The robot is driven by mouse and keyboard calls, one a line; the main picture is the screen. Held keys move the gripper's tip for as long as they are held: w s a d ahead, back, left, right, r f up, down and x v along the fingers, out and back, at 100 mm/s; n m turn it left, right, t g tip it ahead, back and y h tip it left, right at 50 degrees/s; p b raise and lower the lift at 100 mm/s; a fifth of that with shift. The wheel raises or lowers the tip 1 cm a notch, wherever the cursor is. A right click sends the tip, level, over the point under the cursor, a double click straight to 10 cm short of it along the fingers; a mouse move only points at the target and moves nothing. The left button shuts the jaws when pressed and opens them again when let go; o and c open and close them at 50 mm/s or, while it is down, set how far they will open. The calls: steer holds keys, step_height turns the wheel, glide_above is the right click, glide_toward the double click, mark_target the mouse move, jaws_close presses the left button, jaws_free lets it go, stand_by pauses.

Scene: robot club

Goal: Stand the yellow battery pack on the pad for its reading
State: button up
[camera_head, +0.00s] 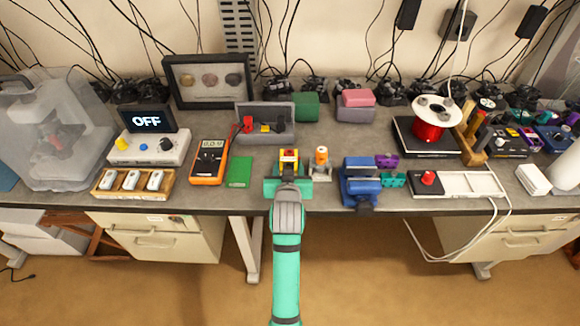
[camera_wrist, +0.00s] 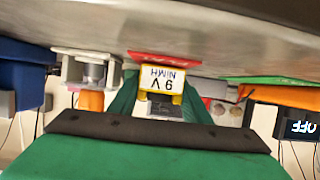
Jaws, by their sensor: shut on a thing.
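The yellow battery pack (camera_head: 289,154) is between the fingers of my gripper (camera_head: 289,170), near the front of the bench. A flat green pad (camera_head: 239,171) lies left of my gripper, beside the orange multimeter (camera_head: 209,161), whose display is lit. The pack's far side is hidden.
An orange cylinder in a grey holder (camera_head: 321,164) stands close right of my gripper. A blue vise (camera_head: 360,182) is farther right. A grey open case (camera_head: 266,137) with red and black items is behind. The OFF display (camera_head: 147,119) stands at left.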

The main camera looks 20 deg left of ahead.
steer(key=o, duration=1.3)
steer(key=shift+d+f, duration=0.1)
steer(key=shift+f, duration=0.05)
steer(key=v, duration=1.2)
steer(key=shift+w, duration=0.1)
